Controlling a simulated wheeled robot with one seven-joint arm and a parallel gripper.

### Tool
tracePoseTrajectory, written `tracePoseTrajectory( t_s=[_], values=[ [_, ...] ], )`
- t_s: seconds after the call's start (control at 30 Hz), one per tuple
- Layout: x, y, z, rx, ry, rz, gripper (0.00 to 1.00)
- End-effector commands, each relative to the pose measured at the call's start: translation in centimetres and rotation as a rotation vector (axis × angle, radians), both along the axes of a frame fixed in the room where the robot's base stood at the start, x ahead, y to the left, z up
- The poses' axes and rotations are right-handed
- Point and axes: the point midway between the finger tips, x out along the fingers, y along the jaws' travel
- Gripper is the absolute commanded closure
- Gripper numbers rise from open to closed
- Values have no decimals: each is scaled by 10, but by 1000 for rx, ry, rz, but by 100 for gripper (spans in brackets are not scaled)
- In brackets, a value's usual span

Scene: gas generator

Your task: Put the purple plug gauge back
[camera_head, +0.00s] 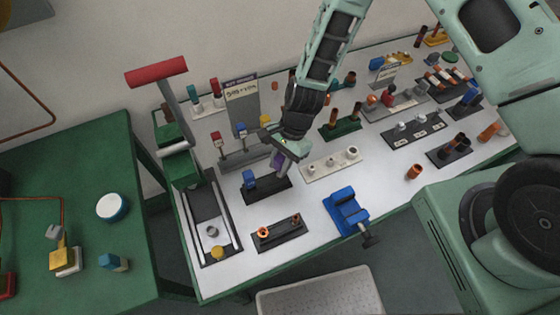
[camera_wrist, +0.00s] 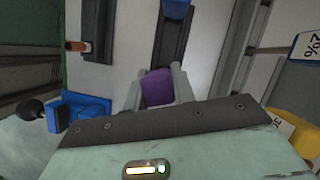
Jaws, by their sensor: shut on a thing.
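The purple plug gauge (camera_head: 277,160) is gripped by my gripper (camera_head: 283,157), above the white bench. In the wrist view the purple plug gauge (camera_wrist: 157,88) sits between the two grey fingers of my gripper (camera_wrist: 157,82), which are shut on it. Its lower part is hidden. Below and beside it is a dark holder block (camera_head: 274,189) with a blue plug gauge (camera_head: 249,179) standing at its left end. In the wrist view the holder (camera_wrist: 172,42) runs upward from behind the purple gauge, with the blue gauge (camera_wrist: 176,8) at the top. I cannot tell whether the purple gauge touches the holder.
A cream block with metal pins (camera_head: 331,164) lies right of the holder. A dark block with orange parts (camera_head: 279,234) and a blue vise (camera_head: 345,211) lie in front. A sign (camera_head: 241,97) stands behind. Bare bench shows between the front block and the vise.

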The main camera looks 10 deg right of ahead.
Motion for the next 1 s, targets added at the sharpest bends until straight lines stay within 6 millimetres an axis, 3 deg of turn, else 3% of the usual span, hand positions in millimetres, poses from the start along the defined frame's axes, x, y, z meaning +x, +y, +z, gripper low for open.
tracePoseTrajectory(
  t_s=[0.67,0.7,0.8,1.0],
  values=[
    [0,0,-20,0,0,0,91],
    [0,0,-20,0,0,0,72],
    [0,0,-19,0,0,0,49],
    [0,0,-19,0,0,0,49]
  ],
)
